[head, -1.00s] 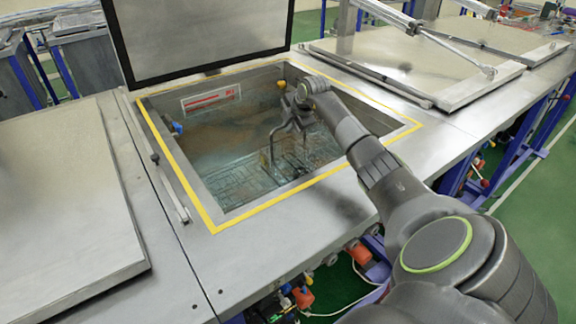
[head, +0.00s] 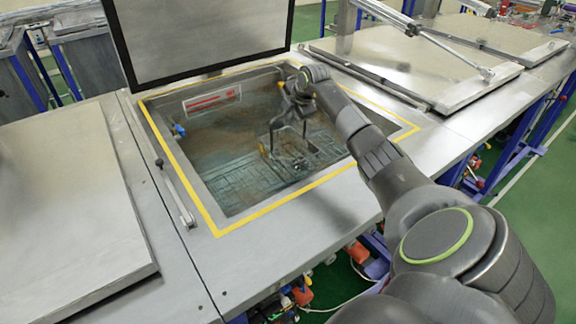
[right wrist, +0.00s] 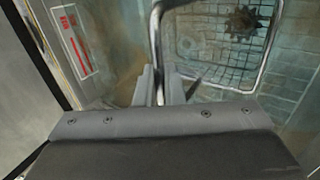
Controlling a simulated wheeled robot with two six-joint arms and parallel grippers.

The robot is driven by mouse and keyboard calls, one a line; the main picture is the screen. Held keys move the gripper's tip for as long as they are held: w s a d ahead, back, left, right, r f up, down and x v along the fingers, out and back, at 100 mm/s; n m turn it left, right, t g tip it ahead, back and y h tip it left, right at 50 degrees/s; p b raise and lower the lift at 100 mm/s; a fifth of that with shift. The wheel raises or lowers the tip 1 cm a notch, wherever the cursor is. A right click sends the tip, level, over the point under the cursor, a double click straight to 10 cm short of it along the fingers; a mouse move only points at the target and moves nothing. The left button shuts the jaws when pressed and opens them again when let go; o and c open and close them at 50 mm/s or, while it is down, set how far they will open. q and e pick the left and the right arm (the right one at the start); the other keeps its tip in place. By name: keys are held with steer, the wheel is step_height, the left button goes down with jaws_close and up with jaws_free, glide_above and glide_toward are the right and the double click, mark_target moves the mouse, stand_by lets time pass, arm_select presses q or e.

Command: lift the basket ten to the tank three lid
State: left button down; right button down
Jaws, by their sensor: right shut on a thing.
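My right gripper (head: 298,90) reaches down into the open tank (head: 189,172) and is shut on the metal handle of a basket (head: 291,156). In the right wrist view the jaws (right wrist: 163,88) close around the thin handle rod (right wrist: 155,35). The basket's mesh floor (right wrist: 200,65) shows below, with a dark, toothed part (right wrist: 247,21) on it. The basket hangs or rests low inside the tank; I cannot tell whether it touches the bottom. The tank's lid (head: 200,35) stands raised behind the opening. My left gripper is not in view.
A yellow border (head: 290,198) frames the tank opening. A closed lid (head: 65,190) lies to the left, and more closed lids (head: 420,65) lie to the right with pneumatic rods (head: 425,35) above them. A red and white label (head: 212,100) is on the tank's back wall.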

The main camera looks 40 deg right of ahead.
step_height(320, 180, up, 8)
steer(key=p, duration=0.5)
steer(key=shift+w+f, duration=0.1)
steer(key=shift+f, duration=0.05)
step_height(320, 180, up, 10)
steer(key=p, duration=0.6)
steer(key=shift+p, duration=0.35)
stand_by(3.6)
